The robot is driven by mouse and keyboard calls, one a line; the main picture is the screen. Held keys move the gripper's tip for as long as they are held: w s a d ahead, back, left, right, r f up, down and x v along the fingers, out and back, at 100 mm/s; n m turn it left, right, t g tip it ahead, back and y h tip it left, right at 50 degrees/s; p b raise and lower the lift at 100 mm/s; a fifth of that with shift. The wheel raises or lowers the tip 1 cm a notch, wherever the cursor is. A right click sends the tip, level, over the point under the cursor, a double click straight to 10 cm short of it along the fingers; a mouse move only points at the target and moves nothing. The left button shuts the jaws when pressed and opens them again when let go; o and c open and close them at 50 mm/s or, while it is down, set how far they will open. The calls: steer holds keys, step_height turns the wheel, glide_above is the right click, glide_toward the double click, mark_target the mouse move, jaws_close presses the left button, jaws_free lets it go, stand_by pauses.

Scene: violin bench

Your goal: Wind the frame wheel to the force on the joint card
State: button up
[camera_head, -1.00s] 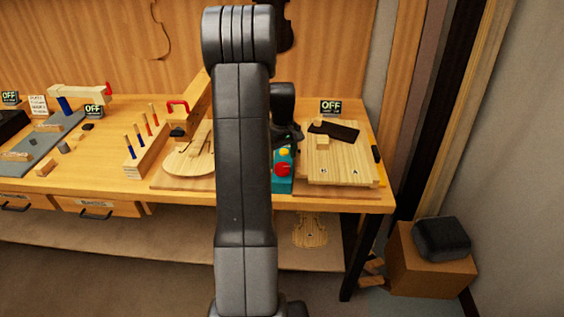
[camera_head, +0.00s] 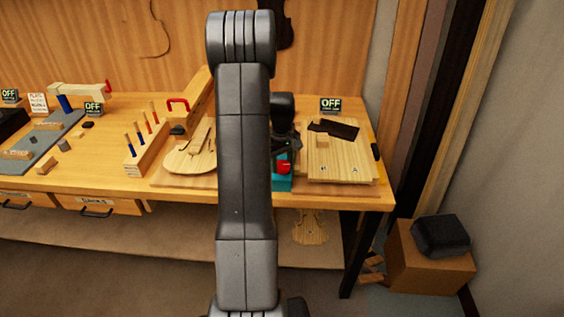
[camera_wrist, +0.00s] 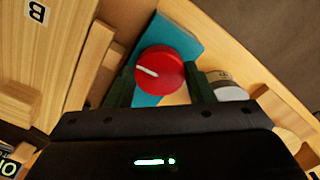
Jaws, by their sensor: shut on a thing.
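A round red wheel (camera_wrist: 160,70) with a white pointer line sits on a teal base (camera_wrist: 180,30) in the wrist view. My gripper (camera_wrist: 159,76) has its two dark green fingers on either side of the wheel and is shut on it. In the head view the red wheel (camera_head: 284,167) shows at the right edge of my arm, on the teal unit (camera_head: 282,184), with my gripper (camera_head: 284,148) over it. My arm hides the rest of the unit. A white card (camera_head: 38,103) stands at the back left; its print is too small to read.
A pale board (camera_head: 340,165) with a dark piece on it lies right of the teal unit, before an OFF sign (camera_head: 331,105). A violin plate (camera_head: 190,156) and a tool rack (camera_head: 146,155) stand to the left. A white-and-grey round part (camera_wrist: 231,91) is beside the right finger.

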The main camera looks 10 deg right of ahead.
mark_target(282, 164)
steer(key=m+b, duration=0.1)
steer(key=m, duration=0.1)
steer(key=shift+f+m, duration=0.1)
steer(key=shift+m, duration=0.2)
steer(key=shift+m+b, duration=0.35)
steer(key=shift+m, duration=0.45)
steer(key=o, duration=1)
steer(key=shift+r, duration=0.2)
step_height(282, 164, up, 14)
steer(key=shift+f+b, duration=0.15)
steer(key=shift+b, duration=0.55)
steer(key=shift+f, duration=0.15)
